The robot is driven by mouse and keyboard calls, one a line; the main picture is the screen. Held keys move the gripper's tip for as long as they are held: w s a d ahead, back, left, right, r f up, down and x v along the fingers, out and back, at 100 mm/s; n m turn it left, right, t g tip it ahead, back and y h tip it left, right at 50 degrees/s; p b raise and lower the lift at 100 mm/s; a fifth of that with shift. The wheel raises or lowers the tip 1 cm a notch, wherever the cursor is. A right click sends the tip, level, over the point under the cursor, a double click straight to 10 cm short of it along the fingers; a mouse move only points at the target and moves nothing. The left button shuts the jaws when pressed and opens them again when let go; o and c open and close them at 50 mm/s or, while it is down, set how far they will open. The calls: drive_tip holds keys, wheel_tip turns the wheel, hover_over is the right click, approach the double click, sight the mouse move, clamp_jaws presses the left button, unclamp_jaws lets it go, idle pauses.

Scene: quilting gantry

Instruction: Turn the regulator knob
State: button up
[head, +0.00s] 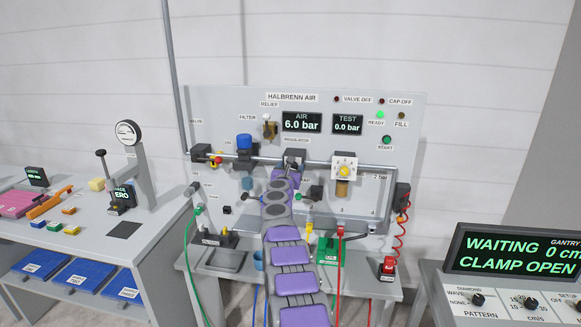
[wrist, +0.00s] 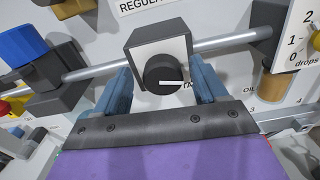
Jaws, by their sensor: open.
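The regulator knob (wrist: 163,74) is round and black, with a white pointer line reaching to the right. It sits on the front of the grey regulator block (wrist: 160,40) on a metal pipe. My gripper (wrist: 161,70) is open, with one blue finger on each side of the knob. Small gaps seem to show between fingers and knob; contact is not visible. In the head view the regulator block (head: 294,157) shows beyond my purple arm, which hides the knob. The AIR display (head: 302,122) reads 6.0 bar and the TEST display (head: 347,124) reads 0.0 bar.
A blue-topped filter (head: 244,142) stands left of the regulator, and an oiler with a yellow knob (head: 344,171) stands right. A red coiled hose (head: 402,222) hangs at the panel's right edge. Below are a green box (head: 329,250) and several hoses.

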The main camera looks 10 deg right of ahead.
drive_tip(key=shift+w+f, duration=0.1)
drive_tip(key=shift+w, duration=0.05)
drive_tip(key=c, duration=1)
drive_tip(key=shift+c, duration=0.3)
